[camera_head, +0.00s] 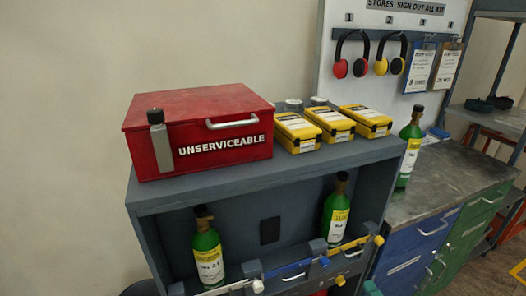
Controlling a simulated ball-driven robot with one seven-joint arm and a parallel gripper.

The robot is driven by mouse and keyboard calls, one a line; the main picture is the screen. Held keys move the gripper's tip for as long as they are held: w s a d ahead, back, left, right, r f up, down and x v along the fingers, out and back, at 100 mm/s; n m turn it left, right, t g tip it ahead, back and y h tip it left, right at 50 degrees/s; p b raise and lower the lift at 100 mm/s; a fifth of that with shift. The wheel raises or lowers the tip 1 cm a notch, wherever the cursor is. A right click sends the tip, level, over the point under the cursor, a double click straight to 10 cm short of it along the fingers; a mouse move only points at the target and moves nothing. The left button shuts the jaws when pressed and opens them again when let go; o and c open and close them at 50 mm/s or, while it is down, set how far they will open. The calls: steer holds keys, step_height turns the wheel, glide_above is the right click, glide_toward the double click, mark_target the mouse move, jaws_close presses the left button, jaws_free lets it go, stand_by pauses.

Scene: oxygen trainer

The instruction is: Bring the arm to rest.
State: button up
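My gripper is not in view, and I cannot make out any part of my arm for certain. A dark rounded shape shows at the bottom edge, left of the rack; I cannot tell what it is.
A grey rack (299,170) holds a red UNSERVICEABLE box (225,112) and several yellow cases (330,122) on top. Below, green bottles stand upright at left (207,252) and right (336,212) behind a rail. Another green bottle (409,150) stands on the workbench (440,180) at right.

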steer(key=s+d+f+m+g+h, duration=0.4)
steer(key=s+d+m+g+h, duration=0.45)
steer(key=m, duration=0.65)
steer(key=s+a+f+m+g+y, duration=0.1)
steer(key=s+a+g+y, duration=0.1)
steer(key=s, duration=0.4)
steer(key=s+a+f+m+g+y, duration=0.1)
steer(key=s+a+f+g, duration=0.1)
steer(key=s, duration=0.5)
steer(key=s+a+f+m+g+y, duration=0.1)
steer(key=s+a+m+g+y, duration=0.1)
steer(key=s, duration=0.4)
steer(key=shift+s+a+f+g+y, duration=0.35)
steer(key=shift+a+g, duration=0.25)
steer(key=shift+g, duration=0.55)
